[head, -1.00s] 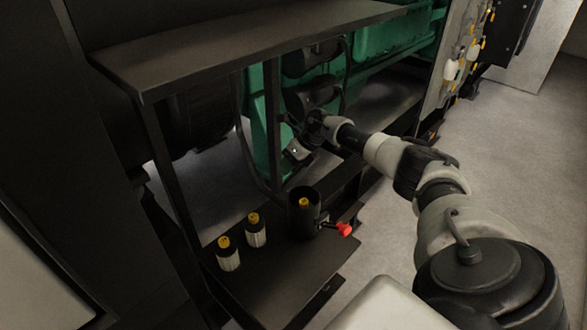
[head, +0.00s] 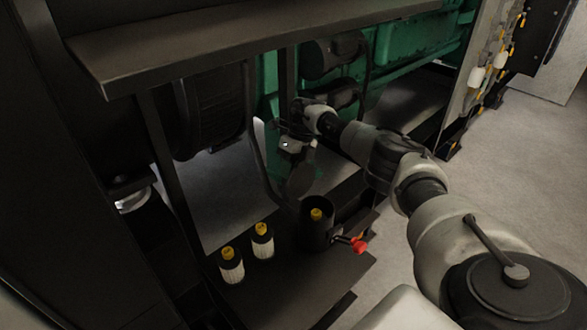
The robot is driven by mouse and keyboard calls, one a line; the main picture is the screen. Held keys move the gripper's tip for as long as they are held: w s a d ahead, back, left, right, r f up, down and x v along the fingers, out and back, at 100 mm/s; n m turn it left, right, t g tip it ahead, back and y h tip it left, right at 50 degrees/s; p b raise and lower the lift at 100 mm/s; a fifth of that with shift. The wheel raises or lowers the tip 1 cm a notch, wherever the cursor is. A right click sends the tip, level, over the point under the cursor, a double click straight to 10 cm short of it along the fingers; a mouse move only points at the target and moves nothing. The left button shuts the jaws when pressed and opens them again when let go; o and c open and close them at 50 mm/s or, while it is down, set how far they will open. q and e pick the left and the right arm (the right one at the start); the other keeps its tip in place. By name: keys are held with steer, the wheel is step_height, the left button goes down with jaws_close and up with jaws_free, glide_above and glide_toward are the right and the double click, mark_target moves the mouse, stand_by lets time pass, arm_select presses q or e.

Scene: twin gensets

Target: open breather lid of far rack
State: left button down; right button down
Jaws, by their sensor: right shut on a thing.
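My right gripper (head: 289,147) is at the green engine behind the black frame, shut on what looks like the edge of the breather lid. The lid (head: 301,181) looks like a dark round disc hanging just below the gripper. Above and right of it is a dark rounded housing (head: 343,95), partly hidden by my wrist, which looks like the breather body. The contact between jaws and lid is small and dark, so the exact grip point is unclear. My left gripper is not in view.
A black shelf (head: 240,45) overhangs the area, with an upright post (head: 170,165) at left. The lower black tray (head: 275,290) carries two yellow-capped white filters (head: 231,266) and a black cup (head: 315,235) with a red-handled valve (head: 359,245). Floor at right is clear.

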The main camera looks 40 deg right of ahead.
steer(key=shift+a+f, duration=0.1)
steer(key=shift+f, duration=0.1)
steer(key=c, duration=0.9)
jaws_free()
step_height(320, 180, up, 5)
steer(key=p, duration=0.3)
steer(key=shift+w+f, duration=0.1)
steer(key=shift+f, duration=0.05)
steer(key=s+d+r+p, duration=0.1)
steer(key=s+r+p, duration=0.1)
steer(key=s+p, duration=0.1)
steer(key=s+d+r+p, duration=0.2)
steer(key=s+p, duration=0.1)
steer(key=s, duration=0.1)
steer(key=s+d+r+p, duration=0.1)
steer(key=s+r+p, duration=0.1)
steer(key=s+p, duration=0.1)
steer(key=shift+s+d+r+p, duration=0.1)
steer(key=shift+s+d+p, duration=0.25)
steer(key=shift+p, duration=0.25)
steer(key=shift+s, duration=0.1)
